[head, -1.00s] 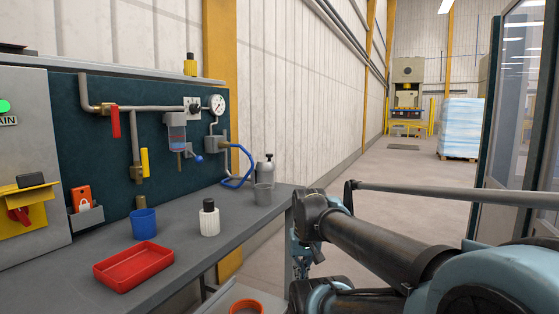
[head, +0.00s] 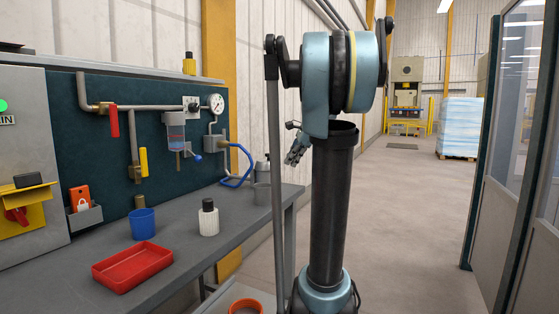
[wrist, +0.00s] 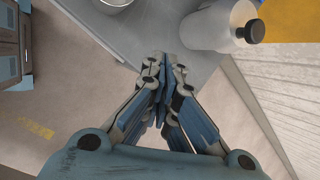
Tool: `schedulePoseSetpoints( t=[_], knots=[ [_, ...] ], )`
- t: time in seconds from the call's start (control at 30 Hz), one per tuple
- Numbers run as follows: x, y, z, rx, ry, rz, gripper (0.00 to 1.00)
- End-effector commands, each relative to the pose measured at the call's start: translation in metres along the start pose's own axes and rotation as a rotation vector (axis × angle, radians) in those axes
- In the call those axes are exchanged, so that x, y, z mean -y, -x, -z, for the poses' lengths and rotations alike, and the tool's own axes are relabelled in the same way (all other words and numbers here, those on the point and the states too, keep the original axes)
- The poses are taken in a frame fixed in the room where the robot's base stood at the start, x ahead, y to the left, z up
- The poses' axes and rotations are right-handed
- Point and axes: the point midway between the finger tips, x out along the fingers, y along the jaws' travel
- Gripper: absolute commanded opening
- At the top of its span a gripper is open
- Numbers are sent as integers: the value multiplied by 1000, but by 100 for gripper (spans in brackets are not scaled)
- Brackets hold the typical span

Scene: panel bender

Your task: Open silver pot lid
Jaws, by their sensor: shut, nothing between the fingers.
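A silver pot (head: 261,170) with a dark cap stands at the far right end of the grey bench, partly hidden behind my arm in the head view. In the wrist view the silver pot (wrist: 212,27) lies at the upper right, and its black cap (wrist: 252,31) points right. The cap is on the pot. My gripper (wrist: 163,60) is shut and empty, its fingertips near the bench corner, left of and below the pot in that view and apart from it. In the head view my gripper (head: 297,150) is right of the pot, fingers pointing down.
A grey metal cup (head: 261,196) stands in front of the pot on the bench (head: 180,240). A white bottle with a black cap (head: 208,220), a blue cup (head: 143,224) and a red tray (head: 132,268) stand further left. A blue hose (head: 238,182) hangs behind.

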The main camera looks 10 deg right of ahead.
Motion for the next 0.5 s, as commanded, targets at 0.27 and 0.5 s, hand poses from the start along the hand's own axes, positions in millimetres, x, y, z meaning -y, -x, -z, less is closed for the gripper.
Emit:
schedulePoseSetpoints(
  t=[0.27,0.5],
  knots=[
    [74,19,18,63,-288,48,0],
    [88,15,21,78,-344,54,0]
  ],
)
